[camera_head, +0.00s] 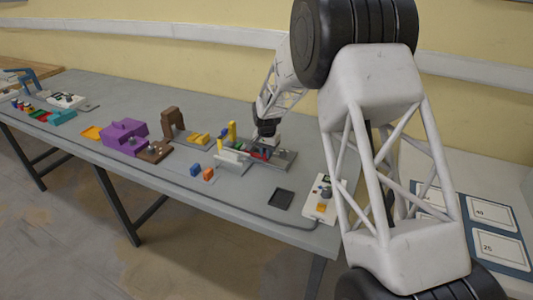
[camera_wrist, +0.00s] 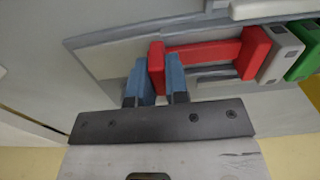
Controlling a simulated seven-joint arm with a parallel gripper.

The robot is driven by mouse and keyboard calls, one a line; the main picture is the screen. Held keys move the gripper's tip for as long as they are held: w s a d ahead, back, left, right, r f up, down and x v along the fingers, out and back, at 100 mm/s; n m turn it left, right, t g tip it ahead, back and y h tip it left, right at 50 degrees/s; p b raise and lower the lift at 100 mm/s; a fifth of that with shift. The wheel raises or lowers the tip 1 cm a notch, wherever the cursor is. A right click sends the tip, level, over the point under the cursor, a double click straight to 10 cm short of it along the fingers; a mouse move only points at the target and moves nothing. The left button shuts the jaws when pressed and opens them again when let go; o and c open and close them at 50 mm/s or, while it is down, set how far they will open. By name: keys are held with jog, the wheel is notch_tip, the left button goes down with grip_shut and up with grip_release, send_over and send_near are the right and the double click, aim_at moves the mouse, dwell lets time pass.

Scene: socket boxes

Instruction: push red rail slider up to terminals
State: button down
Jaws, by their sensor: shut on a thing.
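The red rail slider (camera_wrist: 203,55) fills the top middle of the wrist view, a red frame-like piece on a grey rail. My gripper (camera_wrist: 158,75) has its two blue-grey fingers shut on the left upright end of the red slider. A grey-white terminal block (camera_wrist: 282,52) stands right beside the slider's right end, and a green block (camera_wrist: 306,50) stands beyond it. In the head view the slider is a small red patch (camera_head: 262,154) below my gripper (camera_head: 266,130), partly hidden.
On the grey table (camera_head: 240,205), a yellow upright (camera_head: 232,131) and a white plate (camera_head: 233,158) stand left of the slider. Blue (camera_head: 195,170) and orange (camera_head: 208,174) blocks, a dark square tray (camera_head: 284,199) and a white switch box (camera_head: 321,205) lie nearer the front.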

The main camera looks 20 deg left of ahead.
jog(key=shift+a, duration=0.1)
jog(key=shift+a, duration=0.65)
jog(key=c, duration=1.1)
grip_release()
jog(key=shift+r, duration=0.2)
jog(key=shift+r, duration=3.75)
